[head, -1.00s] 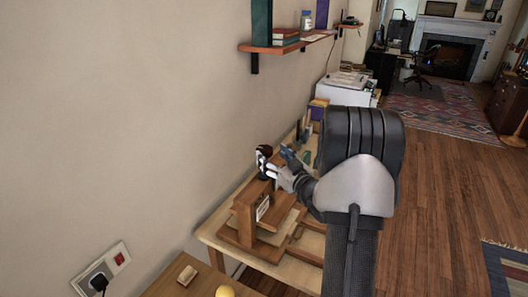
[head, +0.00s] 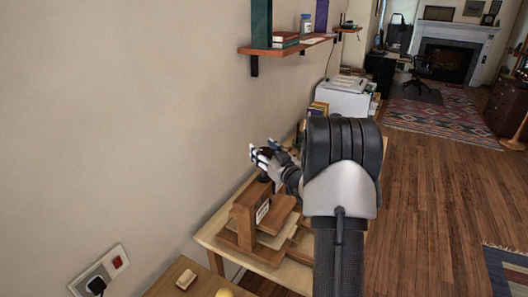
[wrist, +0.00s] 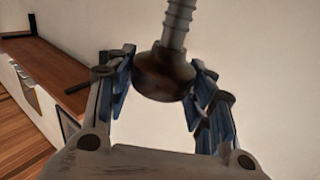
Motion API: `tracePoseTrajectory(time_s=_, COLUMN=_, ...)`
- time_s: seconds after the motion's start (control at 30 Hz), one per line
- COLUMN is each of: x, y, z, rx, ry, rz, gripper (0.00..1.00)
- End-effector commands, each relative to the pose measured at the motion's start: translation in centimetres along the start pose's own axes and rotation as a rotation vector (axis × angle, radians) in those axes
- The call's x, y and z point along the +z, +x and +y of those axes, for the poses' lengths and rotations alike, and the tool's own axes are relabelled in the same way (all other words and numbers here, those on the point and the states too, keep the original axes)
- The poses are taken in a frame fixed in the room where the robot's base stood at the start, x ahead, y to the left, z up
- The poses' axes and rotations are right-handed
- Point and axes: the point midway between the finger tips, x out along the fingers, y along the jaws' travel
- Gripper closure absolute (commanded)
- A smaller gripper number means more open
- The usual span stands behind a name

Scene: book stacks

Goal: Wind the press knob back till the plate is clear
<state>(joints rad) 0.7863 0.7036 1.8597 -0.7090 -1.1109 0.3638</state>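The wooden press (head: 246,220) stands on the bench along the wall, with a white label on its upright block. Its round dark brown knob (wrist: 165,76) sits on a grey threaded screw (wrist: 178,22) in the wrist view. My gripper (wrist: 165,85) has one blue-padded finger on each side of the knob, and both appear to touch it. In the head view my gripper (head: 262,158) is above the press and mostly covers the knob. Flat boards (head: 272,238) lie low in the press. I cannot tell how close the plate is to what lies under it.
The wall (head: 130,120) runs close along the left. A shelf (head: 275,50) with books and a jar hangs above and beyond the press. A small block (head: 186,279) lies on the near table. The wooden floor (head: 440,210) to the right is open.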

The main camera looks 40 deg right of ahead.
Motion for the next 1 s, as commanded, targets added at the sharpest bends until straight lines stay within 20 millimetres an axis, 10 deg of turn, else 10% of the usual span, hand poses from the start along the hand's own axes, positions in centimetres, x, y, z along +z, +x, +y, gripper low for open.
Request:
tracePoseTrajectory(time_s=0.33, x=0.01, y=-0.02, z=-0.01, rx=0.000, ry=0.000, rz=0.000, gripper=0.77)
tracePoseTrajectory(time_s=1.0, x=-0.08, y=-0.03, z=0.20, rx=-0.281, ry=0.000, rz=-0.002, gripper=0.78)
